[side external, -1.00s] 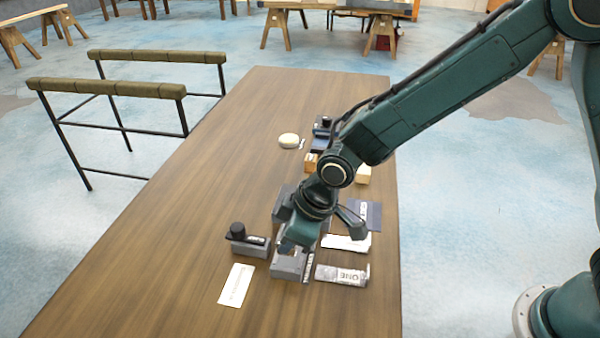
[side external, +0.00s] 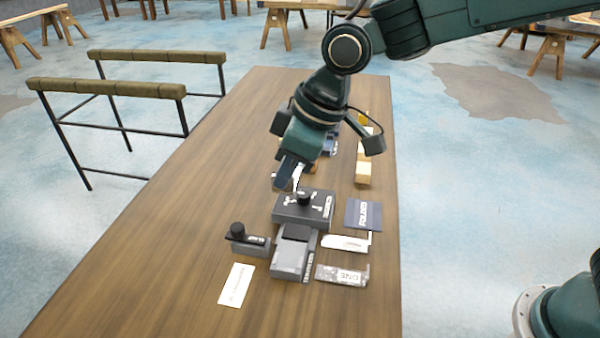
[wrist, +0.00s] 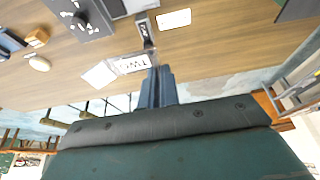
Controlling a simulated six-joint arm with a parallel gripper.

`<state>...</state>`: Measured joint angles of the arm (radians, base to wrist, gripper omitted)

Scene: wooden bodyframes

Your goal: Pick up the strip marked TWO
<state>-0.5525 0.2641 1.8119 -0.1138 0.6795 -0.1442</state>
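My gripper (side external: 288,182) is raised above the table, over the far side of the grey boxes. Its fingers show in the wrist view (wrist: 157,80) and look closed together. A pale strip (wrist: 132,64) with dark letters reading TWO sits at the fingertips and appears gripped at one end. A bright white piece (wrist: 98,74) lies beyond it; I cannot tell whether it is part of the strip. In the side view only a bit of white shows behind the fingers. The strip marked ONE (side external: 341,275) lies on the table at the near right.
A grey box with a black knob (side external: 303,207), a second grey box (side external: 291,258) and a small dark-knobbed block (side external: 248,242) stand below. A white card (side external: 236,284), white strip (side external: 345,243) and blue folder (side external: 363,214) lie around them. The table's left side is clear.

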